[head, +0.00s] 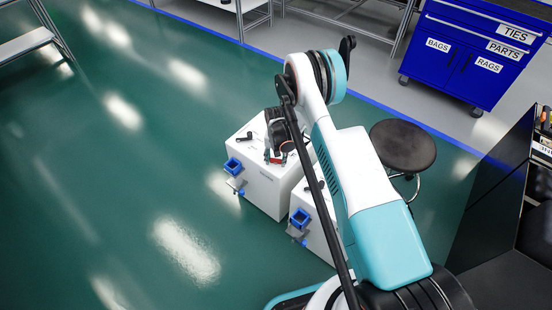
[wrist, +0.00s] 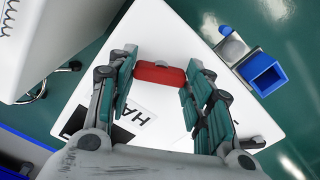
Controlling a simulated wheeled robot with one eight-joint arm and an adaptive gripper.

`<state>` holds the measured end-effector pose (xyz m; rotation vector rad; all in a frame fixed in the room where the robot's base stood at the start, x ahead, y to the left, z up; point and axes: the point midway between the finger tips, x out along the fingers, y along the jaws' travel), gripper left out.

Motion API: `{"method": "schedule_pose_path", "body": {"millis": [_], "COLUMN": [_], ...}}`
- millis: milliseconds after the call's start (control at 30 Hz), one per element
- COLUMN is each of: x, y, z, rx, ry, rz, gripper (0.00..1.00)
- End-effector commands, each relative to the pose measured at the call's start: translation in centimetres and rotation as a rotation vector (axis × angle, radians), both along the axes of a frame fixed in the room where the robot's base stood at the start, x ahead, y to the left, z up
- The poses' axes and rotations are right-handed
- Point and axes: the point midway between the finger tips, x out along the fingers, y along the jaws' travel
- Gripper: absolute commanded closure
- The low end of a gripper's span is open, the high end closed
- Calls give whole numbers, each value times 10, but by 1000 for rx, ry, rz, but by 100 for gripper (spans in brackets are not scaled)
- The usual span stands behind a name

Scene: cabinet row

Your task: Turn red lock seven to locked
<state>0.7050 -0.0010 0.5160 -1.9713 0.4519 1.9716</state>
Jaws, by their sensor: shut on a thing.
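A red lock handle (wrist: 158,76) lies between the fingers of my gripper (wrist: 160,88) in the wrist view, over a white cabinet face. My gripper is shut on it, one finger at each end of the red bar. In the head view, a small bit of red (head: 275,158) shows beside my dark gripper (head: 281,150) above the white cabinet (head: 265,187). A label (wrist: 138,120) on the white face reads "HA", the rest hidden by my gripper. I cannot read a lock number or the locked marking.
A black handle (head: 245,138) is on the same cabinet. Blue square holders (head: 233,164) stick out from the cabinet fronts. A second white cabinet (head: 316,228) stands close by, and a round black stool (head: 403,146) is to the right. Green floor is clear at left.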

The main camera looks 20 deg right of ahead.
Motion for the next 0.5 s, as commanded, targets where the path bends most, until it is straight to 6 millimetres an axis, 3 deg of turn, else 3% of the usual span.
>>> {"method": "schedule_pose_path", "body": {"millis": [500], "x": [0], "y": [0], "z": [0], "rx": [0], "ry": [0], "rz": [490], "gripper": [77]}}
